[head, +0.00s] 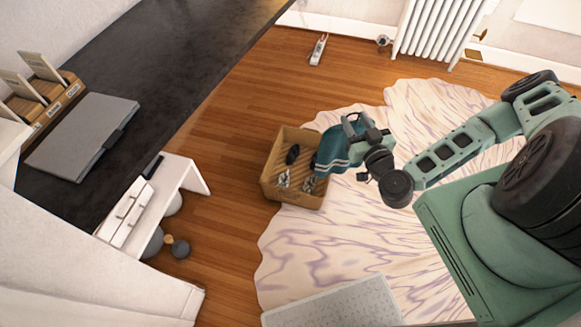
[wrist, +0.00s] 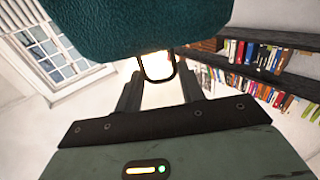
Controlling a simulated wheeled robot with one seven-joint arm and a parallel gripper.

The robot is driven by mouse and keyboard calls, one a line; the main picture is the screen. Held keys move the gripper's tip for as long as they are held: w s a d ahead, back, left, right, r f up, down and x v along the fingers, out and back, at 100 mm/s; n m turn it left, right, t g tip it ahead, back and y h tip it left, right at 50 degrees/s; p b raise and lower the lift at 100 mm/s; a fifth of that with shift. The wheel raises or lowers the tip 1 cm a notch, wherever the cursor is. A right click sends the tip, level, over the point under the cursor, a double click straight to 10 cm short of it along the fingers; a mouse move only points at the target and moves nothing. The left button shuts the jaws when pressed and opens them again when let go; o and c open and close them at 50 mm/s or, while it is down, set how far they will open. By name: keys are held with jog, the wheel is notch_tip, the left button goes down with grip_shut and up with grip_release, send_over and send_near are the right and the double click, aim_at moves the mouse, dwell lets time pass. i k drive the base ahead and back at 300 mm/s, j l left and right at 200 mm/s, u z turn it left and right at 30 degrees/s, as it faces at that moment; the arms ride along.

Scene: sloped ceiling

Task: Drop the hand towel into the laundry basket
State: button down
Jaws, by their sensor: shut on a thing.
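The hand towel (head: 334,150) is teal with a lighter band near its lower edge. My gripper (head: 352,128) is shut on it, and it hangs down to the left of the jaws. In the wrist view the towel (wrist: 150,28) fills the upper middle, above the jaws (wrist: 157,75). A tan open box (head: 266,188), the only basket-like thing in view, stands on the floor. It holds a dark item and patterned items. In the head view the towel overlaps the box's upper right side and hides part of it. I cannot tell the towel's height above it.
A cream rug (head: 300,235) with purple streaks lies under and right of the box. A dark counter (head: 130,70) and a small white table (head: 183,175) stand at left. Wooden floor (head: 225,150) is clear left of the box. A radiator (head: 438,30) is at the back.

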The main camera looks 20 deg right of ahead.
aim_at(301, 179)
jog(key=l+u, duration=0.3)
jog(key=u, duration=0.15)
jog(key=l+u, duration=0.25)
jog(key=u, duration=0.25)
jog(key=l+u, duration=0.3)
jog(key=u, duration=0.15)
jog(key=k+l+u, duration=0.1)
jog(key=l, duration=0.35)
jog(key=k+l+u, duration=0.1)
jog(key=k+l, duration=0.2)
jog(key=k+l+u, duration=0.1)
jog(key=l, duration=0.4)
jog(key=k, duration=0.1)
